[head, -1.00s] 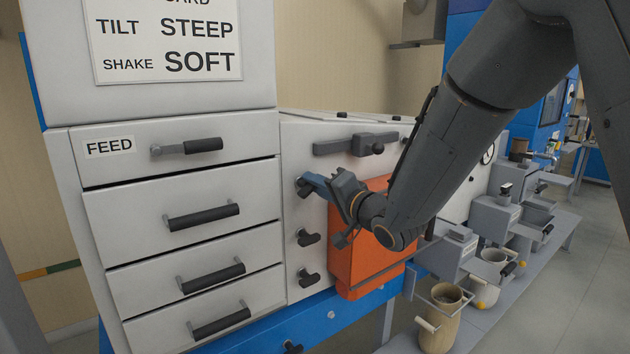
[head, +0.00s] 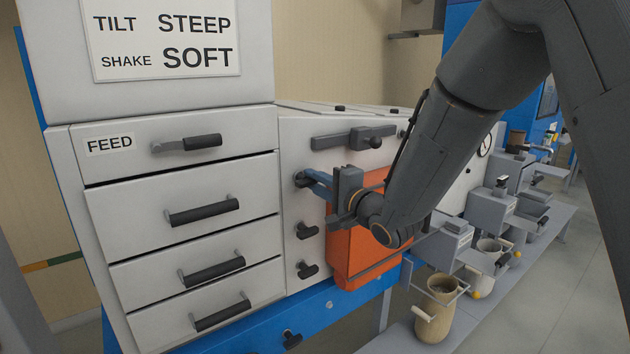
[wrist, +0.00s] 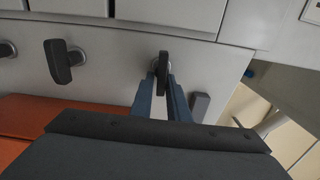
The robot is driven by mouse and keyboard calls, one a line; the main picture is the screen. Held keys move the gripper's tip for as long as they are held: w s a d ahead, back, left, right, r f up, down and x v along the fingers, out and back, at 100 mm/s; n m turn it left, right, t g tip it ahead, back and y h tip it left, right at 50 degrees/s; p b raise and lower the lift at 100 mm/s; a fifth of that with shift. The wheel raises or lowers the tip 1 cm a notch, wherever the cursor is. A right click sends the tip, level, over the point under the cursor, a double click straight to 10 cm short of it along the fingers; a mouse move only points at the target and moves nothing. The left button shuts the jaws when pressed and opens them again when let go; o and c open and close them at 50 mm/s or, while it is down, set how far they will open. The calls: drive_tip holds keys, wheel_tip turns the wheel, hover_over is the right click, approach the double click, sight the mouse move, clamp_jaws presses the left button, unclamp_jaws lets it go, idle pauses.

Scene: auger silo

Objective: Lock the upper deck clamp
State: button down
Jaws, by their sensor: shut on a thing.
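The upper deck clamp (head: 301,180) is a dark knob at the top of a column of similar knobs on the pale side panel. My gripper (head: 313,183) reaches it from the right, with its blue fingers closed at the knob. In the wrist view, my gripper (wrist: 163,90) has one finger on each side of the dark upper clamp handle (wrist: 164,66), near its end. The handle's base shows behind it against the panel. Part of the clamp is hidden by the fingers in the head view.
Two more clamp knobs, a middle one (head: 306,230) and a lower one (head: 307,270), sit below. An orange panel (head: 364,255) stands close right, partly behind my wrist. A sliding bar (head: 340,139) is above. Drawers with handles (head: 204,211) are at left.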

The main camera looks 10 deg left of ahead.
drive_tip(key=shift+s+f, duration=0.15)
drive_tip(key=shift+f, duration=0.1)
drive_tip(key=c, duration=1.8)
unclamp_jaws()
drive_tip(key=shift+a, duration=0.1)
drive_tip(key=shift+c, duration=0.2)
drive_tip(key=shift+r, duration=0.15)
drive_tip(key=b+v, duration=0.2)
drive_tip(key=v, duration=0.6)
drive_tip(key=shift+b, duration=0.3)
drive_tip(key=shift+o, duration=0.2)
